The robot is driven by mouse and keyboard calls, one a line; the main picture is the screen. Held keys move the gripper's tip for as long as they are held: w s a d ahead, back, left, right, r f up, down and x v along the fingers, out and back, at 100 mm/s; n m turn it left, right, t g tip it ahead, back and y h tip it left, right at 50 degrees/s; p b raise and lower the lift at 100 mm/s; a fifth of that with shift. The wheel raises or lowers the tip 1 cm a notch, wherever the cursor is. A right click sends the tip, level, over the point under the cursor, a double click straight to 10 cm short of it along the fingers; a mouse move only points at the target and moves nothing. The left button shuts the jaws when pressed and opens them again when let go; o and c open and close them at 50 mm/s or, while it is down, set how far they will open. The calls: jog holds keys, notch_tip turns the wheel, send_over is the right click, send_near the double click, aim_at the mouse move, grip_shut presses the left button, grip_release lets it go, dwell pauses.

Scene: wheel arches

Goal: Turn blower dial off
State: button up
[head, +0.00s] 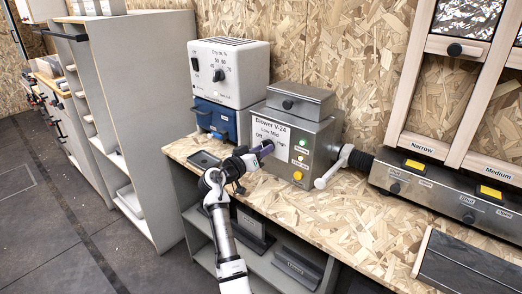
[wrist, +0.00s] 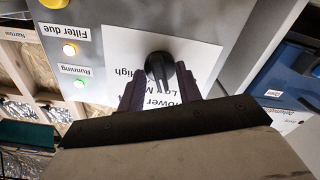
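The blower box (head: 318,137) is a grey metal unit on the bench, with a white label reading "Blower V-24" and speed words (head: 270,130). Its black blower dial (wrist: 160,68) shows in the wrist view on the upside-down label; in the head view my gripper hides it. My gripper (head: 264,151) is at the front panel. In the wrist view its two dark fingers (wrist: 161,74) stand apart, one on each side of the dial, with narrow gaps visible. I cannot tell whether either finger touches it. Which word the dial points at is unclear.
A yellow button (head: 298,175) sits below. A white lever (head: 328,174) and hose stand right of the box. A white dryer unit (head: 228,72) on a blue case (head: 214,119) stands left.

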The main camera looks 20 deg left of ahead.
grip_shut()
jog(key=shift+n, duration=0.3)
jog(key=shift+n+p, duration=1.55)
jog(key=shift+n, duration=2.65)
grip_release()
